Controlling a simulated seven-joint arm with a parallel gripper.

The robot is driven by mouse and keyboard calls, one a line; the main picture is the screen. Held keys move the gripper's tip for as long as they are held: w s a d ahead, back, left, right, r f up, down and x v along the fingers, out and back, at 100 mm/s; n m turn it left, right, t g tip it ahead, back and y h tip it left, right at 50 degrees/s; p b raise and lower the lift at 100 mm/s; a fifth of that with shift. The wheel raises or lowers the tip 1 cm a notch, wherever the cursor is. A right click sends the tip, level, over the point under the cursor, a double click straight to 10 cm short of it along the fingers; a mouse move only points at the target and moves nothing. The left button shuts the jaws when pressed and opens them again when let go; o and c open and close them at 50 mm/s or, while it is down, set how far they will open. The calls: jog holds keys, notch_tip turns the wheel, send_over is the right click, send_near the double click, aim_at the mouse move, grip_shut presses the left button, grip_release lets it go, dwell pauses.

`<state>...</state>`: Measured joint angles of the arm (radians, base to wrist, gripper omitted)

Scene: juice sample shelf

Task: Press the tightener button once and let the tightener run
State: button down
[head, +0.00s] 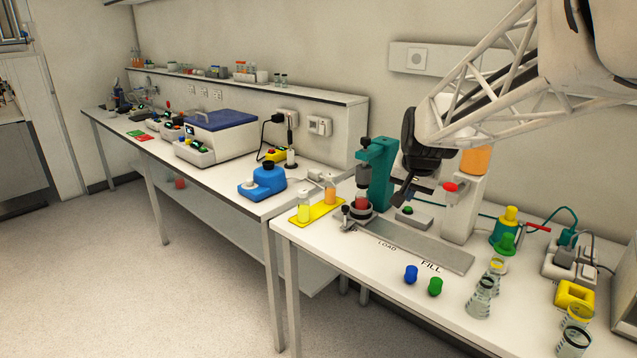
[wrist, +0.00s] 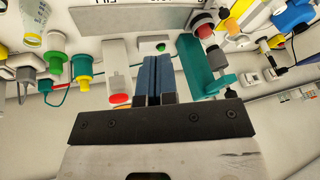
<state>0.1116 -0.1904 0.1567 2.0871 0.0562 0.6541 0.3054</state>
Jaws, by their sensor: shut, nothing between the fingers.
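The teal tightener (head: 380,170) stands on the right table against the wall; it also shows in the wrist view (wrist: 198,68). A container with red contents (head: 361,201) stands under its head. A green button (head: 408,210) sits on a small light box just right of the tightener; the wrist view shows this button (wrist: 160,47) just beyond my fingertips. My gripper (head: 399,203) is shut and empty, fingers pointing down close to the button. It also shows in the wrist view (wrist: 153,60). I cannot tell whether the fingertips touch the button.
A white dispenser (head: 460,208) with a red button (head: 450,187) stands close right of my gripper. A grey track (head: 425,246) marked LOAD and FILL runs in front. Blue (head: 411,274) and green (head: 435,287) caps, beakers and a yellow tray (head: 322,211) stand around it.

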jog(key=w+d+f+m+t, duration=0.1)
jog(key=w+d+f, duration=0.15)
jog(key=w, duration=0.65)
jog(key=w+d+f+m, duration=0.15)
jog(key=w+d, duration=0.25)
jog(key=w, duration=0.4)
jog(key=m+t, duration=0.1)
jog(key=m, duration=0.2)
send_over(408, 209)
jog(key=w, duration=0.1)
notch_tip(408, 209, down, 7)
jog(key=shift+d+h, duration=0.4)
jog(key=shift+d, duration=0.05)
jog(key=shift+f, duration=0.15)
jog(key=shift+f, duration=4.15)
